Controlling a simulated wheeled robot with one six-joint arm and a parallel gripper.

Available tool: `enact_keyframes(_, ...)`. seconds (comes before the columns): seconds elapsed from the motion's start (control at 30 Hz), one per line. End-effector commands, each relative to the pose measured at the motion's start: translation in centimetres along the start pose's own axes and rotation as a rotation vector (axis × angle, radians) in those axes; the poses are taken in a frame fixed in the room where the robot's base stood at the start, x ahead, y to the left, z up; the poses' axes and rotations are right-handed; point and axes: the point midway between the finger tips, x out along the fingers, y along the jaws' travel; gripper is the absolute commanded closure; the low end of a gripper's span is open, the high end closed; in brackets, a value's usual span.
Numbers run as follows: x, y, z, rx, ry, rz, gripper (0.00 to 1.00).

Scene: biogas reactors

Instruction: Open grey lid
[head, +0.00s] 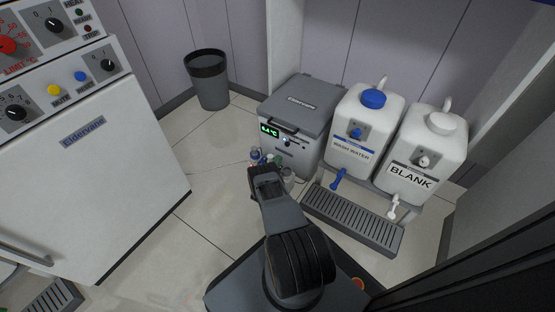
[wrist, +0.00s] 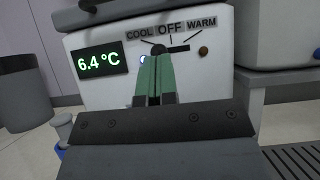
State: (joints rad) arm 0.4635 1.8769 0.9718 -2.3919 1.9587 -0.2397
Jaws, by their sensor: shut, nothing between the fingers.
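The grey lid (head: 303,104) lies flat and closed on top of a white cooler box (head: 289,147), with a dark handle (head: 284,126) at its front edge. In the wrist view only a small part of the lid's front (wrist: 140,14) shows at the top. My gripper (wrist: 154,62) has green fingers shut together with nothing between them. It points at the box's front panel, just below the selector knob marked COOL, OFF, WARM (wrist: 160,47); I cannot tell whether it touches. The display (wrist: 100,61) reads 6.4 °C.
White WASH WATER (head: 363,122) and BLANK (head: 424,152) containers stand right of the box, above a drip tray (head: 352,217). Small bottles (head: 256,155) stand by the gripper. A dark bin (head: 208,80) stands behind left. A large white machine (head: 92,170) is at left, with clear floor between.

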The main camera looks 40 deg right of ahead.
Motion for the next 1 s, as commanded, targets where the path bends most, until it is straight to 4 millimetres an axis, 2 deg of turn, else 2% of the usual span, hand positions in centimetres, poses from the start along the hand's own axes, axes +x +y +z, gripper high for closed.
enact_keyframes(0.1,2.5,0.0,0.0,0.001,-0.001,-0.004,1.00)
enact_keyframes(0.37,7.1,0.0,-0.1,0.000,0.000,-0.003,1.00)
enact_keyframes(0.4,7.7,0.0,0.4,0.001,0.000,-0.003,1.00)
enact_keyframes(0.7,9.7,0.0,2.5,-0.001,0.002,-0.001,1.00)
enact_keyframes(1.0,10.0,0.0,2.9,-0.001,0.003,-0.001,1.00)
